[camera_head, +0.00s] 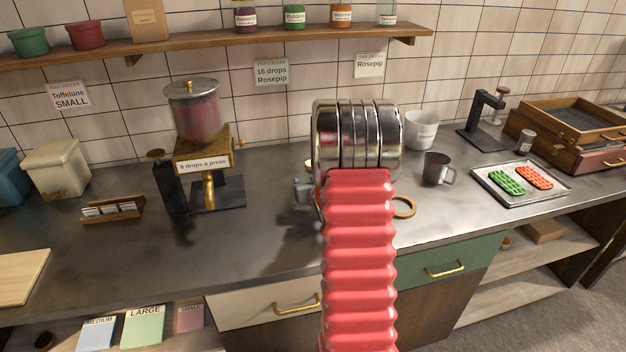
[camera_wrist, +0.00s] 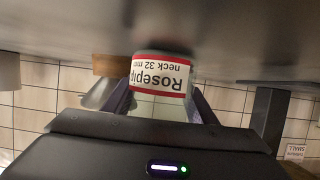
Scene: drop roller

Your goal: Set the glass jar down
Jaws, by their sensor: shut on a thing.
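The glass jar (camera_wrist: 160,108) is in the wrist view, which is upside down. It is clear, with a red-edged white label reading "Rosepip" and "neck 32 mm". My gripper (camera_wrist: 163,95) is shut on it, with a dark finger on each side. The jar looks upright, with its base close to the grey countertop (camera_wrist: 230,25); I cannot tell whether it touches. In the head view my arm hides the jar, and only a small grey part of my gripper (camera_head: 303,189) shows left of the arm, low over the counter (camera_head: 270,235).
A dispenser (camera_head: 193,115) on a brass stand is left of my arm. To the right are a wooden ring (camera_head: 404,207), a dark mug (camera_head: 436,168), a white pot (camera_head: 421,130) and a tray (camera_head: 522,196) with green and red moulds.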

